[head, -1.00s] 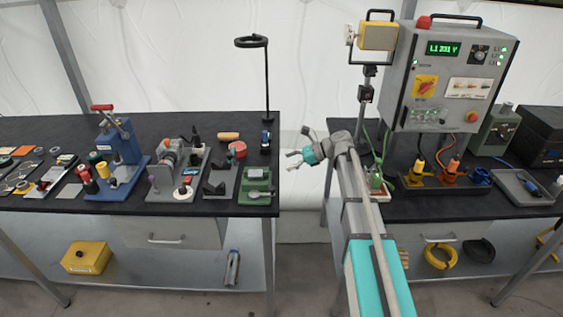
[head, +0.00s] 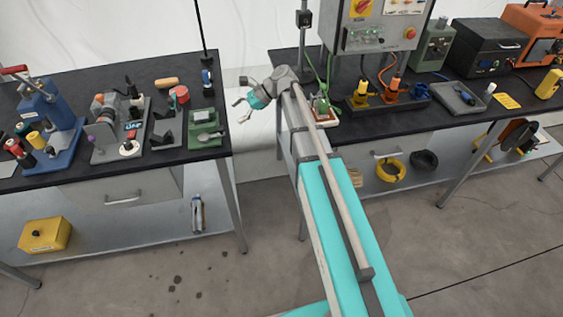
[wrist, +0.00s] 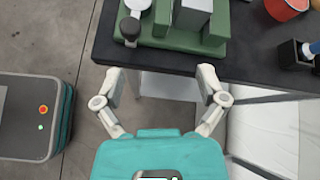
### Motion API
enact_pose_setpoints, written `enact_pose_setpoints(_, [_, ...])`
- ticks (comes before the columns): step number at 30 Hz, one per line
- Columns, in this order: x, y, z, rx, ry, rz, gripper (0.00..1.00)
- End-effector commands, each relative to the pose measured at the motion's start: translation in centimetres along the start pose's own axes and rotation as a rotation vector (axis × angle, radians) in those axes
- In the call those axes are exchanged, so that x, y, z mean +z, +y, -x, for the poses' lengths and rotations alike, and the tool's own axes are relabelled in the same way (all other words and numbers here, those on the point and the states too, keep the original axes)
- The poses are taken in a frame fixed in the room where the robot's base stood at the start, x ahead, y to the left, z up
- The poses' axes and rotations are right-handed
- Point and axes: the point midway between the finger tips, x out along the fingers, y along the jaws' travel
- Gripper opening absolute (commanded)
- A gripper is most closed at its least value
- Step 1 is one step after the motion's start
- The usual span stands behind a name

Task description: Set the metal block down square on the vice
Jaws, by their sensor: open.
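The green vice (head: 207,136) stands at the right front end of the left bench. In the wrist view the vice (wrist: 160,42) is at the top, cut off by the frame edge. A grey metal block (wrist: 192,12) shows at its upper part, also cut off; I cannot tell whether it sits square. In the head view a small grey patch shows on top of the vice, too small to make out. My gripper (head: 247,105) is open and empty, to the right of the vice. In the wrist view my gripper (wrist: 160,82) has its fingers wide apart, just short of the bench edge.
A red round container (head: 180,94) and a blue item (head: 207,80) stand behind the vice. A grey fixture (head: 163,130) is close on its left. A gap separates the left bench from the right bench (head: 440,119). A blue press (head: 50,125) stands farther left.

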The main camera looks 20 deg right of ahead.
Motion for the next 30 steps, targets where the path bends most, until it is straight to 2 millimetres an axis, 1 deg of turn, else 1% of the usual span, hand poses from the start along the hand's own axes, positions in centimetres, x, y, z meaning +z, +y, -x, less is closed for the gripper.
enact_pose_setpoints(1, [-0.3, 1.9, -0.3, 0.014, 0.044, 0.059, 0.91])
enact_pose_setpoints(8, [-2.9, 8.4, -0.6, 0.139, 0.276, 0.402, 0.91])
enact_pose_setpoints(9, [-3.3, 9.6, -0.5, 0.17, 0.313, 0.463, 0.91])
enact_pose_setpoints(14, [-5.0, 14.1, 0.3, 0.317, 0.449, 0.702, 0.91])
enact_pose_setpoints(18, [-6.3, 17.8, 1.6, 0.477, 0.546, 0.903, 0.91])
enact_pose_setpoints(21, [-7.1, 20.2, 2.6, 0.598, 0.598, 1.028, 0.91])
enact_pose_setpoints(24, [-7.6, 22.0, 3.6, 0.707, 0.631, 1.127, 0.91])
enact_pose_setpoints(27, [-8.0, 23.2, 4.4, 0.788, 0.65, 1.196, 0.91])
enact_pose_setpoints(30, [-8.2, 23.7, 4.8, 0.836, 0.657, 1.234, 0.91])
